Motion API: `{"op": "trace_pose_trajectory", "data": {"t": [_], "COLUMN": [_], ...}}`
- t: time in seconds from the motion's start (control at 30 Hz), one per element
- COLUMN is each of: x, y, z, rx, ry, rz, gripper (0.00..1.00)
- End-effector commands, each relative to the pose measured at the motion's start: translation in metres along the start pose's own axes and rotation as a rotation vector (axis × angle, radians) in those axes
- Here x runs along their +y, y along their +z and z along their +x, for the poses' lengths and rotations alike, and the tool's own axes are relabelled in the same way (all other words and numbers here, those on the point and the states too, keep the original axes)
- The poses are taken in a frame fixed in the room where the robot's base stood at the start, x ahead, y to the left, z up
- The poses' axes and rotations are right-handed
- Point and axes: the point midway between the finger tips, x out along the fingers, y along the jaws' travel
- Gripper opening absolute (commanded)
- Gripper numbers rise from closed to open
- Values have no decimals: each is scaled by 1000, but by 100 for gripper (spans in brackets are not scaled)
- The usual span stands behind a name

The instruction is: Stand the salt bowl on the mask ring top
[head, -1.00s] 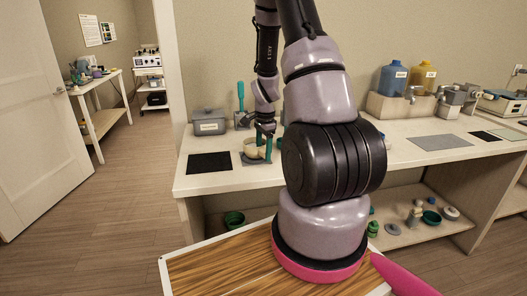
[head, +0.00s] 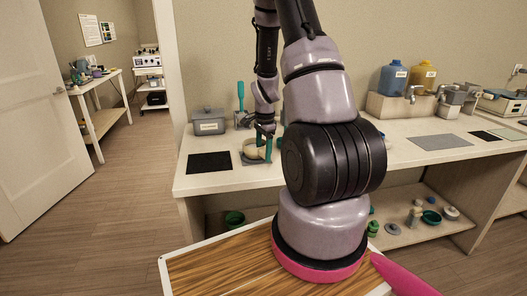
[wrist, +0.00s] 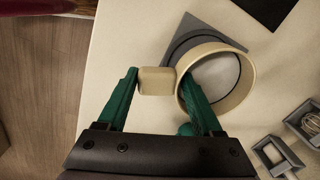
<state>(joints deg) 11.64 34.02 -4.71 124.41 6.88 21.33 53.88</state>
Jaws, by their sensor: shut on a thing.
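The salt bowl (wrist: 243,90) is a round beige cup with a blocky side tab, seen from above in the wrist view. My gripper (wrist: 160,77) has green fingers on both sides of that tab, the right finger reaching inside the bowl's rim, and it is shut on the bowl. A grey flat piece (wrist: 183,38) shows under and behind the bowl. In the head view, the bowl (head: 250,153) and my gripper (head: 265,140) are over the left part of the counter. I cannot tell the mask ring apart; the bowl hides much of what lies below.
A black mat (head: 209,162) lies left of the bowl on the counter. A grey lidded box (head: 208,122) stands behind. Small grey square trays (wrist: 276,157) lie to the right in the wrist view. A grey mat (head: 440,142) lies farther right on the counter.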

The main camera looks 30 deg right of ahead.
Motion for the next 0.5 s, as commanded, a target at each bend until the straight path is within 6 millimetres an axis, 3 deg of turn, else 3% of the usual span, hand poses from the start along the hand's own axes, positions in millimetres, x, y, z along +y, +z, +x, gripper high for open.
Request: {"op": "trace_pose_trajectory", "data": {"t": [0.5], "x": [0], "y": [0], "z": [6], "rx": [0], "ry": [-1], "rz": [0], "gripper": [0]}}
